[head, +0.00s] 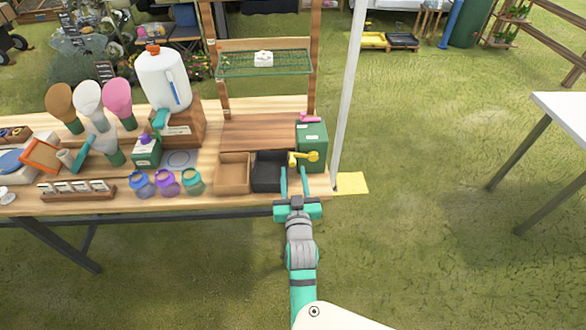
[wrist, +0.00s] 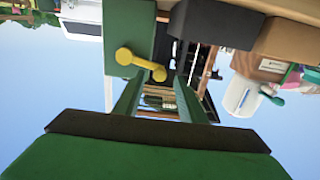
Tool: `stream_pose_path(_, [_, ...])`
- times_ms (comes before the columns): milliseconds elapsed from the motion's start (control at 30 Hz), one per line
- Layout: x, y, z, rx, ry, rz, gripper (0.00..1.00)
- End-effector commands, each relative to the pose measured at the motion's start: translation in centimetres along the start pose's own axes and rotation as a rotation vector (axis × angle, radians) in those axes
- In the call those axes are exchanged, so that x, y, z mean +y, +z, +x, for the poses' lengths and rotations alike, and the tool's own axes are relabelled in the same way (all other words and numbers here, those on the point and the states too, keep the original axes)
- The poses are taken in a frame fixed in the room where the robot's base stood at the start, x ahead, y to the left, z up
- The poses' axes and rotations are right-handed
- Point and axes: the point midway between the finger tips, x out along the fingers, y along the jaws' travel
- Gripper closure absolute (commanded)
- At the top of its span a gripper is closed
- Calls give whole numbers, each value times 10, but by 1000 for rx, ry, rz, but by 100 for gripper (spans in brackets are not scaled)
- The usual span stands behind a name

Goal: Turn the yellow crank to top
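The yellow crank (head: 303,157) sits on the front of a green box (head: 312,136) at the right end of the wooden table. In the head view its arm points left, roughly level. The wrist view, which looks upside down, shows the crank (wrist: 141,64) and the green box (wrist: 129,30). My gripper (head: 295,173) is open, just in front of the crank. In the wrist view, one crank end appears between the two fingertips (wrist: 160,78); I cannot tell whether it is within their reach. No finger is clearly touching it.
A black bin (head: 270,172) and a brown bin (head: 233,172) stand left of the green box. A pink object (head: 311,118) lies on the box. A white post (head: 349,95) rises close to its right. Grass in front of the table is clear.

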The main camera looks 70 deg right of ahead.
Motion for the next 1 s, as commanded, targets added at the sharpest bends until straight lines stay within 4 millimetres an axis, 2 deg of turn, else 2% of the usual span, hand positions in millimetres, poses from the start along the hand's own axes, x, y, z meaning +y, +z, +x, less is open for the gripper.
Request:
stream_pose_path(100, [0,-1,15,1,1,-1,63])
stream_pose_path(233, [0,0,25,1,1,-2,63])
stream_pose_path(600, [0,0,28,0,0,-1,63])
stream_pose_path(767, [0,0,28,0,0,-1,100])
stream_pose_path(1000, [4,-1,28,1,6,8,100])
